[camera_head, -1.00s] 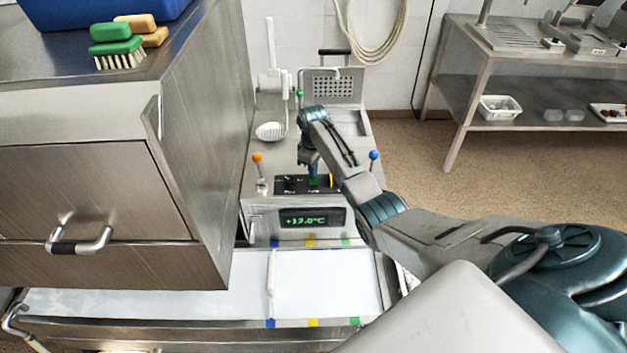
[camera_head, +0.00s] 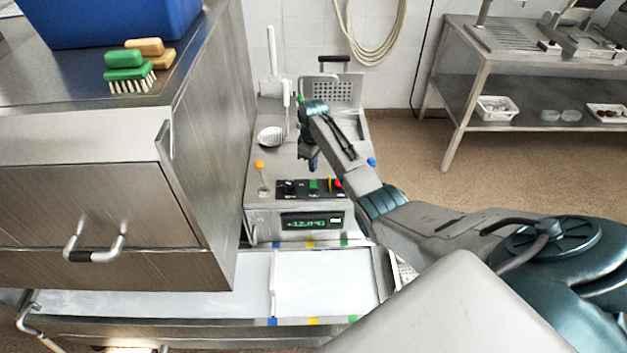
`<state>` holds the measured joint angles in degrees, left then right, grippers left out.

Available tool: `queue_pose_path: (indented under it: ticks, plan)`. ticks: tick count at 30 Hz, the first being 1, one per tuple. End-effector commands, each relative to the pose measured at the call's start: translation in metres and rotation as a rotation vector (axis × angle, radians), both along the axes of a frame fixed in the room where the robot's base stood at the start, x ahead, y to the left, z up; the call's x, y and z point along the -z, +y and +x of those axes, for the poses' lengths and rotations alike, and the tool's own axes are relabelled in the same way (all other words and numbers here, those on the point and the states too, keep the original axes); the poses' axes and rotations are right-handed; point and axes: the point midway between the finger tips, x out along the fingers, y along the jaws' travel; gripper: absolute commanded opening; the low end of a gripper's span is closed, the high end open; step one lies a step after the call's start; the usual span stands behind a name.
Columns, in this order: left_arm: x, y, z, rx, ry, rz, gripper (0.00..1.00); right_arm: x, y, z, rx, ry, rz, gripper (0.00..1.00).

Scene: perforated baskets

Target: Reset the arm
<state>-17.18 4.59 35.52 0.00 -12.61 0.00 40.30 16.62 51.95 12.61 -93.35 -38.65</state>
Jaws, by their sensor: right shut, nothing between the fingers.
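My right arm reaches in from the lower right in the head view. My right gripper (camera_head: 313,164) points down above the steel control unit, a little behind its black switch panel (camera_head: 300,188). It is shut with nothing held. The gripper appears apart from the panel. My left gripper is out of view.
The unit has a lit display (camera_head: 313,221), an orange-knobbed lever (camera_head: 260,165) and a perforated basket (camera_head: 346,92) behind. A ladle (camera_head: 271,136) lies left of my gripper. A steel cabinet (camera_head: 95,190) with brushes (camera_head: 129,70) stands left. A steel table (camera_head: 521,75) is back right.

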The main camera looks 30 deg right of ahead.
Motion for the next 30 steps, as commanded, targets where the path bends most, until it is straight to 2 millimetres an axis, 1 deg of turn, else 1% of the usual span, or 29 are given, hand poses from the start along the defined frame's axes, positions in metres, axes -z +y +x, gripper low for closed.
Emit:
queue_pose_path:
  ticks: [1, 6, 23, 26, 29, 30]
  plan:
    - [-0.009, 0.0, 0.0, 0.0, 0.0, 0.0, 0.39, -0.008, 0.0, 0.0, 0.0, 0.0, 0.0, 0.0]
    - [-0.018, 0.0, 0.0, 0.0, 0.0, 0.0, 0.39, -0.017, 0.0, 0.0, 0.0, 0.0, 0.0, 0.0]
    - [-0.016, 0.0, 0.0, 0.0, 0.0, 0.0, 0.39, -0.013, 0.001, -0.002, 0.001, 0.0, -0.002, 0.0]
    - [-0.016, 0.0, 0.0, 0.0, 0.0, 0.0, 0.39, -0.003, 0.007, -0.013, 0.007, -0.006, -0.013, 0.0]
    - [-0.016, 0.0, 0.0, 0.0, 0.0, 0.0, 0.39, 0.014, 0.019, -0.035, 0.02, -0.021, -0.033, 0.0]
    - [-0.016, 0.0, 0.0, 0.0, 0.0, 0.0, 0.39, 0.022, 0.025, -0.047, 0.028, -0.031, -0.042, 0.0]
